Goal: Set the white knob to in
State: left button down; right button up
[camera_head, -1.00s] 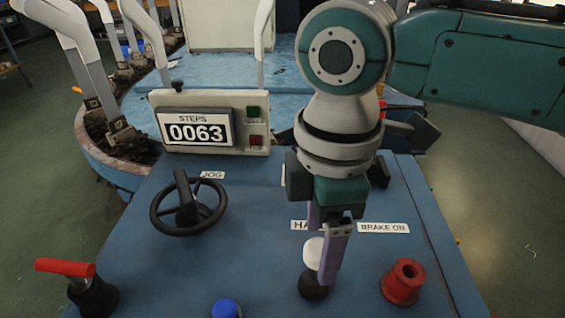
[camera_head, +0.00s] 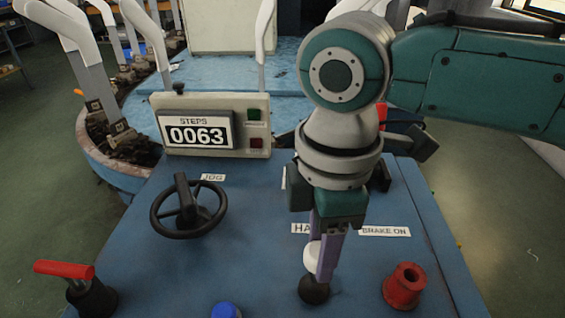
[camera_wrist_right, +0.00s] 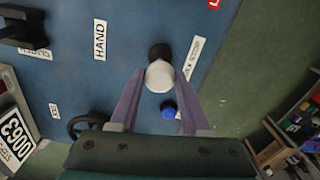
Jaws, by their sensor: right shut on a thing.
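The white knob (camera_head: 310,256) sits on a black base (camera_head: 314,291) on the blue console, partly hidden by my fingers. In the right wrist view the white knob (camera_wrist_right: 159,75) lies between the two purple fingertips. My right gripper (camera_head: 323,258) reaches down from above and is shut on the knob. It also shows in the right wrist view (camera_wrist_right: 160,80). A label (camera_head: 301,228) beside the gripper is partly covered; it reads HAND in the wrist view. My left gripper is not in view.
A black handwheel (camera_head: 188,206) marked JOG stands left. A counter box (camera_head: 211,126) reads 0063. A red-handled lever (camera_head: 64,269) is at the front left, a blue button (camera_head: 226,310) at the front, and a red knob (camera_head: 404,286) right of the gripper, below a BRAKE ON label.

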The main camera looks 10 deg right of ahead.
grip_shut()
dwell(0.3)
dwell(0.3)
notch_tip(320, 180, down, 3)
jog(key=shift+f+b, duration=0.1)
jog(key=shift+b, duration=0.55)
jog(key=shift+d, duration=0.1)
jog(key=o, duration=1.1)
grip_release()
